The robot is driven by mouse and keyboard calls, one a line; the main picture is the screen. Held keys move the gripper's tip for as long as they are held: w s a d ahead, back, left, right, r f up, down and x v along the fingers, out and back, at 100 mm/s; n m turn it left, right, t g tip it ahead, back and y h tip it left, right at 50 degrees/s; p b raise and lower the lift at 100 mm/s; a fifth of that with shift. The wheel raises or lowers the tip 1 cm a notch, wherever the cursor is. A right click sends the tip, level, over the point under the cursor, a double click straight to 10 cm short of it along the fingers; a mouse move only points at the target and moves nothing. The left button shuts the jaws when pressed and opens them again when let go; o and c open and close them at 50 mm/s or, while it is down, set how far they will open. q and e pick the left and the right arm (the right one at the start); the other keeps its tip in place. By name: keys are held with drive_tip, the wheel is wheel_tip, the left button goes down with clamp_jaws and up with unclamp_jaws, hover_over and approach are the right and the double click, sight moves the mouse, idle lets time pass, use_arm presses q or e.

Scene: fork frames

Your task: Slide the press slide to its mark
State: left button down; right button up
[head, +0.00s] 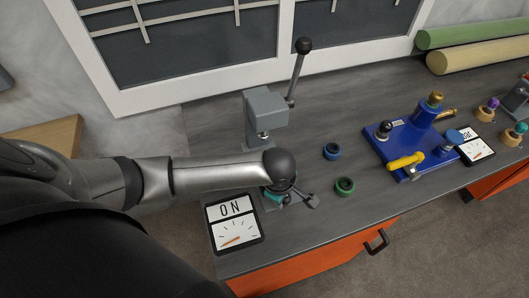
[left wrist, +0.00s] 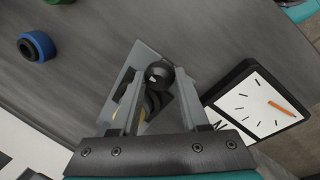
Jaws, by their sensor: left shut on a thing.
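The grey press (head: 265,112) stands at the back of the bench, with a raised lever ending in a black ball (head: 303,45). My left gripper (head: 298,198) is low in front of the press, and my arm hides most of its base. In the left wrist view the gripper (left wrist: 157,82) is shut on a round black knob (left wrist: 159,72), which I take to be the press slide's. A grey metal plate (left wrist: 150,52) lies under it. I cannot make out the mark. My right gripper is in neither view.
A tablet reading "ON" with an orange-needle dial (head: 236,222) lies close to the gripper. A blue ring (head: 332,151) and a green ring (head: 345,186) lie to its right. A blue fixture with a yellow handle (head: 405,161) stands farther right.

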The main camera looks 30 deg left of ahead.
use_arm(q)
drive_tip(key=shift+s+d+f+p, duration=0.1)
drive_tip(key=shift+s+d+p, duration=1.05)
drive_tip(key=shift+s+d, duration=0.3)
drive_tip(key=c, duration=0.8)
unclamp_jaws()
drive_tip(key=o, duration=0.5)
drive_tip(key=shift+w+a, duration=0.1)
drive_tip(key=shift+w, duration=0.05)
drive_tip(key=p+v, duration=0.4)
drive_tip(key=v, duration=1.1)
